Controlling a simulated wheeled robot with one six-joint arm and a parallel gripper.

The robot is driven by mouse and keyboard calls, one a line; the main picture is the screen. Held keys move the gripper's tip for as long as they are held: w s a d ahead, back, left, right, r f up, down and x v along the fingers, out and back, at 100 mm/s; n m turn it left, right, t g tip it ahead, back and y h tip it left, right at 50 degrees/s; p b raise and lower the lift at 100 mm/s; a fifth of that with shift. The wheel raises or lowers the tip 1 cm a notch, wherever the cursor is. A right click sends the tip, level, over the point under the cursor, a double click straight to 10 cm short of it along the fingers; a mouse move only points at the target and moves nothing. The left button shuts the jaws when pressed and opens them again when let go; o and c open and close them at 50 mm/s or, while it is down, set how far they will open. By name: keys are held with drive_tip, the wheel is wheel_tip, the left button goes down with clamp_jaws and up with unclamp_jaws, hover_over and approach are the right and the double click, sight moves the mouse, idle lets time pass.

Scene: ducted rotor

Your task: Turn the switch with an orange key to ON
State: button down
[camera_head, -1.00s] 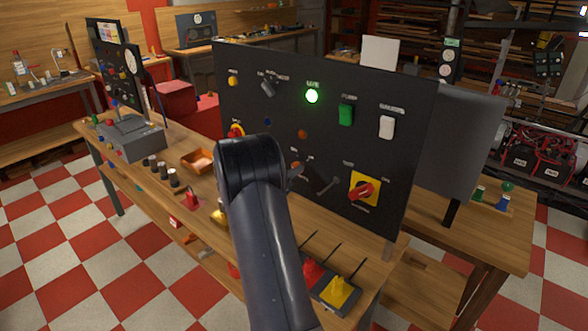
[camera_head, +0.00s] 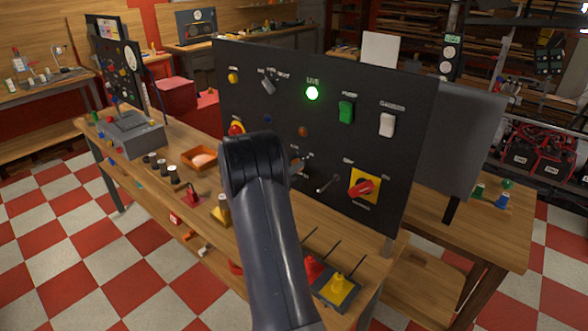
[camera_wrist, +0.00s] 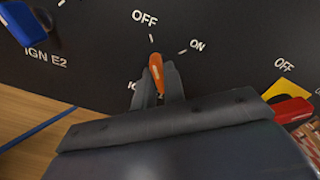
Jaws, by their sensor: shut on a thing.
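The orange key (camera_wrist: 156,72) stands in its switch on the black panel, in the wrist view. Its tip points up, close to the mark under OFF and left of the ON mark. My gripper (camera_wrist: 158,88) is shut on the key, with one dark finger on each side. The lower part of the switch and most of its name label are hidden by the gripper. In the head view my arm blocks the key and the fingers.
A blue handle (camera_wrist: 25,28) marked IGN E2 is left of the key. A red knob (camera_wrist: 292,110) on a yellow plate (camera_head: 371,176) is to its right. A green lamp (camera_head: 312,93) glows on the panel (camera_head: 270,65). Several items crowd the bench below.

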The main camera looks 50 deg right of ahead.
drive_tip(key=shift+f+m+b, duration=0.15)
drive_tip(key=shift+m+b, duration=0.15)
drive_tip(key=shift+b, duration=0.4)
drive_tip(key=m+b, duration=1.5)
drive_tip(key=b, duration=0.6)
drive_tip(key=shift+w, duration=0.15)
drive_tip(key=shift+r+m, duration=0.2)
drive_tip(key=shift+m, duration=0.1)
drive_tip(key=c, duration=1.5)
unclamp_jaws()
drive_tip(key=shift+a, duration=0.1)
